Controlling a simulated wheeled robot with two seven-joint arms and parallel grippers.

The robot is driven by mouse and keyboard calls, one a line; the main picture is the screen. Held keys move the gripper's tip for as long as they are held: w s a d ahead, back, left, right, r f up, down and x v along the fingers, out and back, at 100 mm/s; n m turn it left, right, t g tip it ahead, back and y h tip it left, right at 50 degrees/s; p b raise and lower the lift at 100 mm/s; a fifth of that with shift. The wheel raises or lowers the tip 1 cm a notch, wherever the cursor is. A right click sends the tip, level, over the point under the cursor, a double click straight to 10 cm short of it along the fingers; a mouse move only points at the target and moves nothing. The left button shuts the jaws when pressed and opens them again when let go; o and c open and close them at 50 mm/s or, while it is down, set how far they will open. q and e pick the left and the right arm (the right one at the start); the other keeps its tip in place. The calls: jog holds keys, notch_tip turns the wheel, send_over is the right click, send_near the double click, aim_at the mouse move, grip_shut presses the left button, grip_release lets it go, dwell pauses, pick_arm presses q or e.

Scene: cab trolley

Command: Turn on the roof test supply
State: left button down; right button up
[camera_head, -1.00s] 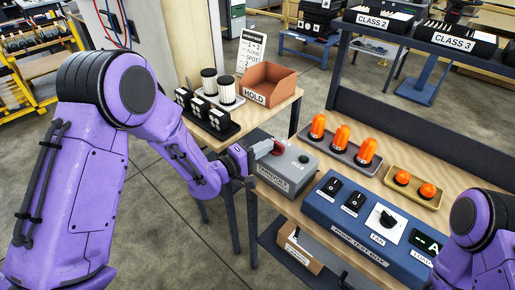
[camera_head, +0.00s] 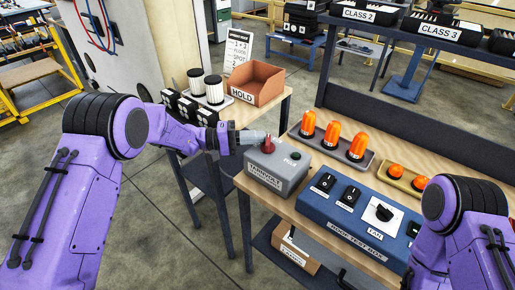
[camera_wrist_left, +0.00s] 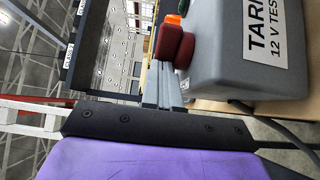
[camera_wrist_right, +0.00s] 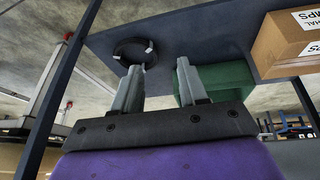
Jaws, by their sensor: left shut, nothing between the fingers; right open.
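The supply is a grey box (camera_head: 252,186) with a "12 V TEST" label, on the left end of the wooden bench. A red switch handle (camera_head: 268,146) stands up from its top, beside a small green lamp or button (camera_head: 294,156). The box (camera_wrist_left: 220,60) and red handle (camera_wrist_left: 172,48) also show in the left wrist view. My left gripper (camera_head: 262,136) is shut and empty, its fingertips right beside the handle; I cannot tell if they touch. My right gripper (camera_wrist_right: 160,66) is open and empty, low by the shelf under the bench.
A blue roof test box (camera_head: 340,230) with switches and a knob stands right of the supply. Orange beacons stand in a tray (camera_head: 372,166) behind. A brown HOLD bin (camera_head: 257,84) is on the side table. A cardboard box (camera_wrist_right: 290,45) and dark ring (camera_wrist_right: 130,48) are near my right gripper.

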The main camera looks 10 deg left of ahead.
pick_arm(q)
jog(key=shift+w+m+g, duration=0.15)
jog(key=shift+m+g, duration=0.15)
jog(key=shift+m, duration=0.1)
jog(key=shift+d+r+g, duration=0.1)
jog(key=shift+d+g, duration=0.15)
jog(key=shift+g, duration=0.05)
jog(key=s+a+b, duration=0.1)
jog(key=a+b, duration=0.2)
jog(key=a, duration=0.7)
jog(key=shift+s+a, duration=0.25)
jog(key=shift+s, duration=0.15)
pick_arm(e)
jog(key=f, duration=0.3)
jog(key=shift+s+d+f, duration=0.1)
jog(key=shift+s+d, duration=0.1)
jog(key=shift+s, duration=0.1)
